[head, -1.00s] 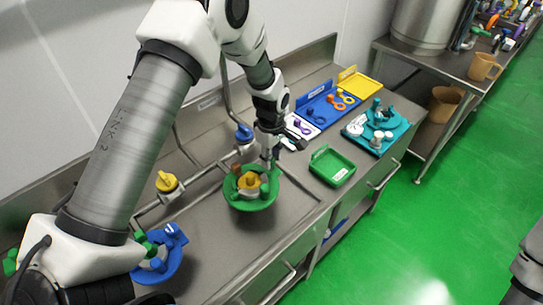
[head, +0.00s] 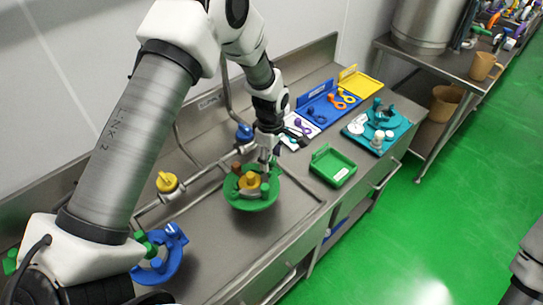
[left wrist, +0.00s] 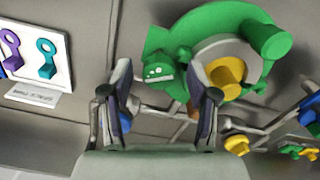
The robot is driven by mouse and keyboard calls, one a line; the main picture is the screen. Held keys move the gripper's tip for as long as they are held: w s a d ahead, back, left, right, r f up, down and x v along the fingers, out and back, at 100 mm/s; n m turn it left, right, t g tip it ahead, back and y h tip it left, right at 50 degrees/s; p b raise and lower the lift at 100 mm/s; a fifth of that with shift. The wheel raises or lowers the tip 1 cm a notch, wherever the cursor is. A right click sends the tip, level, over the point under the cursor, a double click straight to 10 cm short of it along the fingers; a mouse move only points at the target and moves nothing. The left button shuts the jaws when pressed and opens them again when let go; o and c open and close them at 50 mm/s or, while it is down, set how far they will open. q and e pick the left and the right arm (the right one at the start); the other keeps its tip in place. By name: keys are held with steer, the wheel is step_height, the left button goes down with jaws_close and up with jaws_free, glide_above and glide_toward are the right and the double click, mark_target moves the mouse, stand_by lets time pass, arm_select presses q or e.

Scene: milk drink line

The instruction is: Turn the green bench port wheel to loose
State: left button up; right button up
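The green port wheel (head: 262,203) lies on the steel bench in the head view, with a yellow hub (head: 251,181) at its middle. In the left wrist view the green wheel (left wrist: 183,35) fills the top right, with its yellow hub (left wrist: 226,74) and a green block with white dots (left wrist: 158,66) on its near side. My left gripper (head: 266,160) is over the wheel's far edge. In the left wrist view its fingers (left wrist: 161,82) are apart, with the green block showing between and just beyond the tips. Contact cannot be told. My right gripper is out of view.
A blue wheel (head: 172,262) sits at the bench's near left, and a yellow valve knob (head: 167,182) and blue valve knob (head: 244,133) are on the pipes behind. A green tray (head: 345,177), coloured key trays and a teal stand (head: 400,127) lie to the right.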

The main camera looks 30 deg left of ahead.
mark_target(270, 159)
arm_select(q)
step_height(270, 159, up, 12)
stand_by(0.5)
steer(key=shift+w+a, duration=0.1)
steer(key=shift+f, duration=0.1)
